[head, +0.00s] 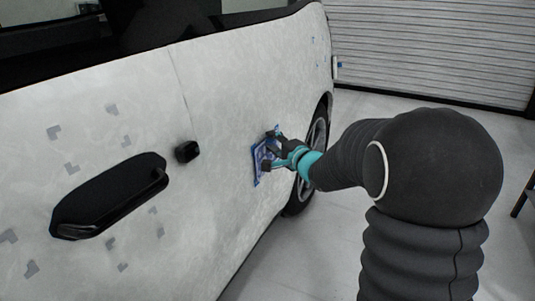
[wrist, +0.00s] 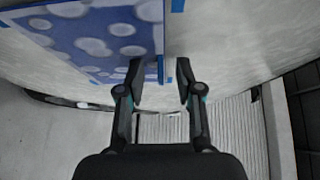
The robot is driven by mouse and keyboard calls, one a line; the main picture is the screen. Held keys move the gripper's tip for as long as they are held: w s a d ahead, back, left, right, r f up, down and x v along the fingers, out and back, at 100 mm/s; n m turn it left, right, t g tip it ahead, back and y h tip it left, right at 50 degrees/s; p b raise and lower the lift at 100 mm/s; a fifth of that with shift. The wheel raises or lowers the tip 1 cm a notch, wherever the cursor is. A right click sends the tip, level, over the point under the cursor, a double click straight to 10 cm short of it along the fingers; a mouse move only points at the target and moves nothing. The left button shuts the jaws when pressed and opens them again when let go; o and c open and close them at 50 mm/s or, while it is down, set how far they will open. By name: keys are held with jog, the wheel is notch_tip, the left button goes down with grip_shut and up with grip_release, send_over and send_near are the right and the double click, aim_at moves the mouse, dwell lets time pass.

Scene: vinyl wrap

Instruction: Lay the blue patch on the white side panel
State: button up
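The blue patch (wrist: 95,35), blue with pale round spots, is at the upper left of the wrist view, lying along the white side panel (wrist: 225,30). Whether it touches the panel all over, I cannot tell. In the head view the patch (head: 257,166) shows small against the panel (head: 235,85), partly hidden by my gripper (head: 273,143). In the wrist view my gripper (wrist: 160,72) has its two fingers apart, with a gap between them. The left finger overlaps the patch's right edge; the right finger is clear of it.
Short blue tape pieces (wrist: 177,5) are on the panel beside the patch. A black door handle (head: 110,195) and a small black knob (head: 187,151) stick out at left. A wheel (head: 315,140) is behind my gripper. Grey marks dot the panel; floor at right is open.

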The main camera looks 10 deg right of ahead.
jog(key=shift+s, duration=0.1)
jog(key=v, duration=1.1)
jog(key=shift+s, duration=0.35)
jog(key=shift+d+r, duration=0.1)
jog(key=shift+d, duration=0.05)
